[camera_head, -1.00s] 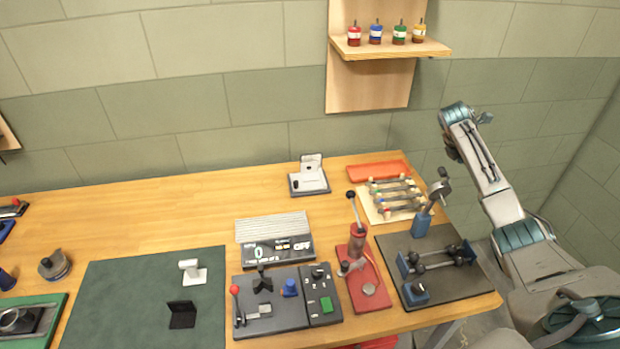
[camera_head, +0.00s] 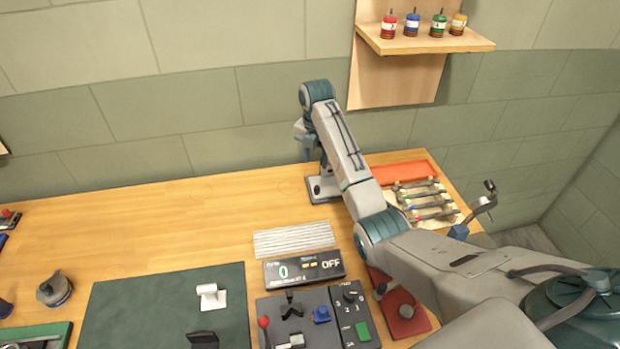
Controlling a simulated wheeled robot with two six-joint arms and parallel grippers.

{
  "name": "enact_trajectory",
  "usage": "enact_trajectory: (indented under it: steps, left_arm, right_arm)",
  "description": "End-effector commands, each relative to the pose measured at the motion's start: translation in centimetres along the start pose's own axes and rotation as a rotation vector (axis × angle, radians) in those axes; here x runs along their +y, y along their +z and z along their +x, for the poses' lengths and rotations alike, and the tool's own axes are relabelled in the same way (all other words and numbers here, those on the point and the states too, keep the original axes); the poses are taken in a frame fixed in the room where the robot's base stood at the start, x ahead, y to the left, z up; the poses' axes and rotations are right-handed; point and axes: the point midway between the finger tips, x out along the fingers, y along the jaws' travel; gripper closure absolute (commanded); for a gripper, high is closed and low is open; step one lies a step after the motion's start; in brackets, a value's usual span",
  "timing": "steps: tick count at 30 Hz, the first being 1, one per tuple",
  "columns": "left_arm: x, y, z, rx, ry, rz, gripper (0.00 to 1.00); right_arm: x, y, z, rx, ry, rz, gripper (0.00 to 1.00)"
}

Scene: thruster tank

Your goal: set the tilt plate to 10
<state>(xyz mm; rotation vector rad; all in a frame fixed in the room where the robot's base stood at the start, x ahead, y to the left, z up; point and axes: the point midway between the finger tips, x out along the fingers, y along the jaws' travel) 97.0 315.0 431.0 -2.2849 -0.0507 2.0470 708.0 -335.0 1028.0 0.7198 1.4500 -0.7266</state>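A small light-coloured fixture on a dark grey base (camera_head: 318,192) stands at the back of the bench; it may be the tilt plate, but I cannot read any scale on it. My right arm covers most of it. My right gripper (camera_head: 304,138) is at the wrist end of that arm, above and behind the base; its fingers are too small and hidden to tell open from shut. My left gripper is not in view.
The display box (camera_head: 304,267) reads 0 and OFF. The control panel (camera_head: 290,312), red fixture (camera_head: 408,312), rod rack (camera_head: 425,198) and orange tray (camera_head: 402,171) lie around my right arm. The wooden shelf (camera_head: 425,38) holds several bottles.

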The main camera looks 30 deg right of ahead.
Motion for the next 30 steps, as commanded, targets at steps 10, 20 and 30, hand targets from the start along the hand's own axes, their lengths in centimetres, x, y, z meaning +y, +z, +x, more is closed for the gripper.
enact_trajectory:
  steps: [10, 20, 30]
  left_arm:
    - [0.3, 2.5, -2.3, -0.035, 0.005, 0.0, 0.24]
    - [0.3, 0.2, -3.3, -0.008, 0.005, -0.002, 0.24]
    - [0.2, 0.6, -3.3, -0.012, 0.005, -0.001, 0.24]
  right_arm:
    - [-0.2, -0.1, 5.2, 0.004, -0.006, 0.0, 0.6]
    - [-0.1, 0.0, 10.0, 0.001, -0.003, 0.001, 0.6]
    - [-0.1, 0.0, 10.7, 0.0, -0.002, 0.001, 0.6]
